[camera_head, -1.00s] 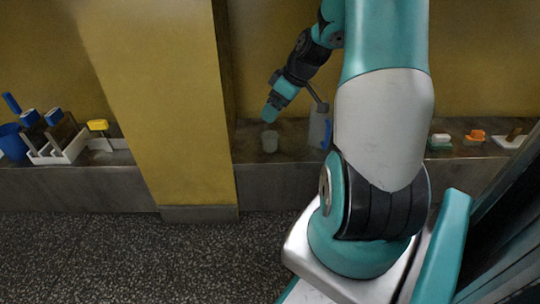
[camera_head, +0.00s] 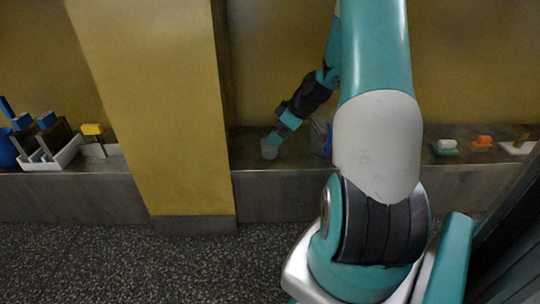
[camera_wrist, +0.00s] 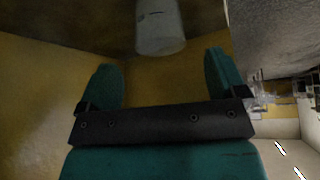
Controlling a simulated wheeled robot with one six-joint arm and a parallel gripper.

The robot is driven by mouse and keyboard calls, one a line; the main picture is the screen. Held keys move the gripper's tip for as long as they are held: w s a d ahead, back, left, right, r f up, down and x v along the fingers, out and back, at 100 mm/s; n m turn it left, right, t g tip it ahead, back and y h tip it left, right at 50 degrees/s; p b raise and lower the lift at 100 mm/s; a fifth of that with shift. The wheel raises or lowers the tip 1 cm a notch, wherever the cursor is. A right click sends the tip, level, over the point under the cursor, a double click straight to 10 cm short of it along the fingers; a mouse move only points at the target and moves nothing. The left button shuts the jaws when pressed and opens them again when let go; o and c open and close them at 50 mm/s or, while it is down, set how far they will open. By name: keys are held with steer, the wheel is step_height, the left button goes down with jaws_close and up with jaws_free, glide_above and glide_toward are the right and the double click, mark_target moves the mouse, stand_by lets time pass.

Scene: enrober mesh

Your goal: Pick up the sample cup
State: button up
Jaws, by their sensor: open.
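The sample cup (camera_head: 269,151) is a small, pale, translucent cup standing upright near the front edge of the grey ledge. In the wrist view the cup (camera_wrist: 160,28) shows at the top, lying ahead of the fingertips and roughly in line with the gap between them. My gripper (camera_head: 281,135) comes down from the upper right, close to the cup, and overlaps its upper right side in the head view. In the wrist view my gripper (camera_wrist: 165,62) has its two teal fingers wide apart with nothing between them. Contact with the cup cannot be made out.
A container with a blue part (camera_head: 327,141) stands right of the cup, partly hidden by my arm. A yellow pillar (camera_head: 155,110) rises to the left. A white rack (camera_head: 58,155) stands far left; a white and green block (camera_head: 445,147) and an orange block (camera_head: 484,141) lie right.

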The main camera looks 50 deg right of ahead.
mark_target(270, 148)
steer(key=b+x, duration=0.3)
steer(key=x, duration=0.3)
steer(key=shift+r, duration=0.1)
steer(key=c, duration=1)
